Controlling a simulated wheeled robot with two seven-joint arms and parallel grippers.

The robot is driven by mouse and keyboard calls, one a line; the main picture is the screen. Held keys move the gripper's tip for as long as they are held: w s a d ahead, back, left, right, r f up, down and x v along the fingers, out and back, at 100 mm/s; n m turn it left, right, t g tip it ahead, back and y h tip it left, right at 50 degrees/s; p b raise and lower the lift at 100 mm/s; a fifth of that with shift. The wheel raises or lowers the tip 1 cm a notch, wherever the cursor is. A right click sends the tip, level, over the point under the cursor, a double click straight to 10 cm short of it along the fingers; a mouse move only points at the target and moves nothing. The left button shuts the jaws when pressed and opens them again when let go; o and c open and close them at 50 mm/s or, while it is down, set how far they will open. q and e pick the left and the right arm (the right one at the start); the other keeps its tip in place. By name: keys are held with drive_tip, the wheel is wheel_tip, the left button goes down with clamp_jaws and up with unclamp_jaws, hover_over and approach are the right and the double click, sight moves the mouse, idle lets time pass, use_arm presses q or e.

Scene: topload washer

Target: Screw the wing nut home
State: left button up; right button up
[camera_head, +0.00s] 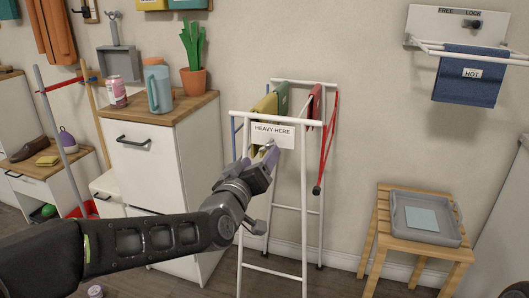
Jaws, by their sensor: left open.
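My left gripper (265,155) is open at the front of a white drying rack (234,119), just below a sign reading "HEAVY HERE" (273,130). A small pale part (270,141) shows at the sign's lower edge by the fingertips; I cannot tell whether it is the wing nut or whether the fingers touch it. A small dark fitting (474,25) sits on a wall plate marked "FREE" and "LOCK" (440,19) at the upper right; its shape is too small to tell.
Green, yellow and red cloths (314,104) hang on the rack. A white cabinet (155,165) with a can, jug and potted plant stands left. A wooden stool (414,244) with a grey tray is right. A blue "HOT" towel (468,82) hangs on a wall rail.

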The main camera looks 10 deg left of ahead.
sight(266, 149)
use_arm(q)
drive_tip(key=shift+w+d, duration=0.15)
drive_tip(key=shift+w, duration=2.2)
drive_tip(key=shift+c, duration=0.3)
drive_tip(key=c, duration=1.3)
drive_tip(key=shift+m, duration=0.4)
drive_tip(key=shift+m+p, duration=0.3)
drive_tip(key=shift+m, duration=0.9)
drive_tip(key=shift+m+p, duration=0.3)
drive_tip(key=shift+m, duration=1.2)
